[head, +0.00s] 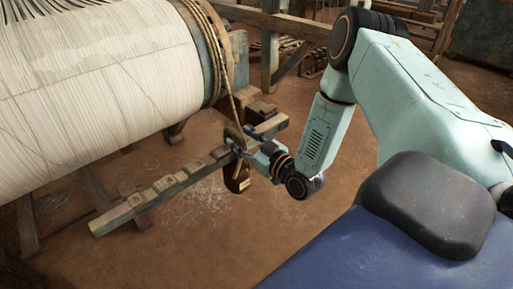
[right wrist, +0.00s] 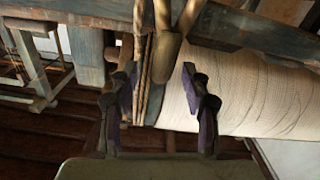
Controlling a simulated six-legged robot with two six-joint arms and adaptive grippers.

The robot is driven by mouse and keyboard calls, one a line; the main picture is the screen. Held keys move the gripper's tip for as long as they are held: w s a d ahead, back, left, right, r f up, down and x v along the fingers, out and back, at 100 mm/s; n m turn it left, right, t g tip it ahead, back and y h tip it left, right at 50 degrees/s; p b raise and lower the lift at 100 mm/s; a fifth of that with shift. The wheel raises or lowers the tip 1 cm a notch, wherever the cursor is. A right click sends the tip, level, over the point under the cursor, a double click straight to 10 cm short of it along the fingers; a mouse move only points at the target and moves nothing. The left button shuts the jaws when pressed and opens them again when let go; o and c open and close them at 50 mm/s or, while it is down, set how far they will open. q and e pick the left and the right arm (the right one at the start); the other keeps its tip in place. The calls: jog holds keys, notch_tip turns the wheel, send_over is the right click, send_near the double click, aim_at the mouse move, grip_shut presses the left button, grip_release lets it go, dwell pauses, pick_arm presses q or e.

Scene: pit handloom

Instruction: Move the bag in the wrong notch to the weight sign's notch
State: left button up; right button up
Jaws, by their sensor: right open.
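A notched wooden bar (head: 165,188) slants across the head view, with several raised blocks along its top. A dark brown bag (head: 236,180) hangs at the bar, toward its right part, with a small pale mark on its front. My right gripper (head: 240,148) is at the bar just above the bag, and it partly hides the bag's hanging point. In the right wrist view my right gripper (right wrist: 160,95) is open, with cords (right wrist: 147,75) between its two fingers. I cannot make out the weight sign or which notch holds the bag. My left gripper is out of view.
A large roller wound with white threads (head: 95,80) fills the left of the head view. A rope (head: 225,65) runs from its end down to the bar. Wooden frame posts (head: 270,50) stand behind. The brown floor (head: 200,250) in front of the bar is clear.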

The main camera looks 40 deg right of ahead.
jog(key=s, duration=0.7)
jog(key=shift+s+d, duration=0.3)
jog(key=shift+s, duration=0.05)
jog(key=shift+r, duration=0.1)
jog(key=s+a+f+m+g+p, duration=0.1)
jog(key=s+a+f+m+g, duration=0.25)
jog(key=s+f+g, duration=0.2)
jog(key=s+a+f+m+g+p, duration=0.1)
jog(key=s+a+f+m+g, duration=0.1)
jog(key=s+a+f+g, duration=0.4)
jog(key=s+a+n+g+p, duration=0.1)
jog(key=s+a+g+p, duration=0.1)
jog(key=s, duration=0.6)
jog(key=s+a+r+n+g+h+p, duration=0.1)
jog(key=s+a+g+p, duration=0.1)
jog(key=s, duration=0.7)
jog(key=shift+a+g+h+p, duration=0.35)
jog(key=shift+g+p, duration=0.55)
jog(key=shift+g, duration=0.25)
jog(key=shift+w, duration=0.1)
